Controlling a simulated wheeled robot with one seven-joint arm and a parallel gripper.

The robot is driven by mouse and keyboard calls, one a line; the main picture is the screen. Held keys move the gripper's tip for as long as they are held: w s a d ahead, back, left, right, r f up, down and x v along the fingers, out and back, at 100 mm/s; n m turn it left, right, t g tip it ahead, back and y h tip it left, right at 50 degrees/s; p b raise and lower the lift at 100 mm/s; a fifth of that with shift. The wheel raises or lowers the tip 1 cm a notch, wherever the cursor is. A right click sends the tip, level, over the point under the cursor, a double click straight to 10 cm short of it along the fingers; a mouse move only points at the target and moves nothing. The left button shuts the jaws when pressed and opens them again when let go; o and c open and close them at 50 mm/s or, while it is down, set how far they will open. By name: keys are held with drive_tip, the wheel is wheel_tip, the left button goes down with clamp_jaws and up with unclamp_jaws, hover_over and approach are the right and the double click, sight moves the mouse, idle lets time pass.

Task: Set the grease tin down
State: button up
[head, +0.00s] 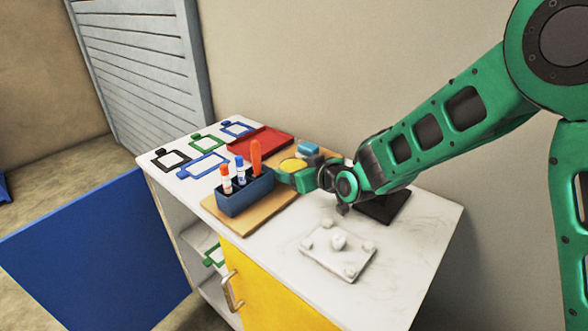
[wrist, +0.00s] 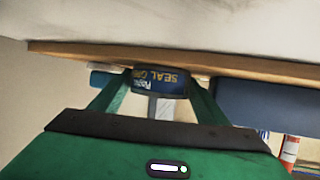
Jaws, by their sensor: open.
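The grease tin (wrist: 159,84) is dark blue with yellow and white lettering and shows upside down in the wrist view. In the head view its round yellow top (head: 293,165) shows beside my green gripper. My gripper (wrist: 160,78) is open, with one finger on each side of the tin. The tin appears to rest on the wooden board (wrist: 225,61), which also shows in the head view (head: 262,217). Any small gap between fingers and tin is too fine to tell.
A blue holder (head: 245,196) with markers and an orange-handled tool stands close to my gripper. A light-blue item (head: 308,147) lies behind the tin. A red tray (head: 262,141), clipboard-like frames (head: 203,165) and a white plate with knobs (head: 338,254) are on the counter.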

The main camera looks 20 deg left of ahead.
drive_tip(key=shift+r, duration=0.1)
drive_tip(key=shift+s+d+r, duration=0.15)
drive_tip(key=shift+s+d, duration=0.1)
drive_tip(key=shift+d, duration=0.05)
drive_tip(key=v, duration=1.1)
drive_tip(key=shift+s, duration=0.1)
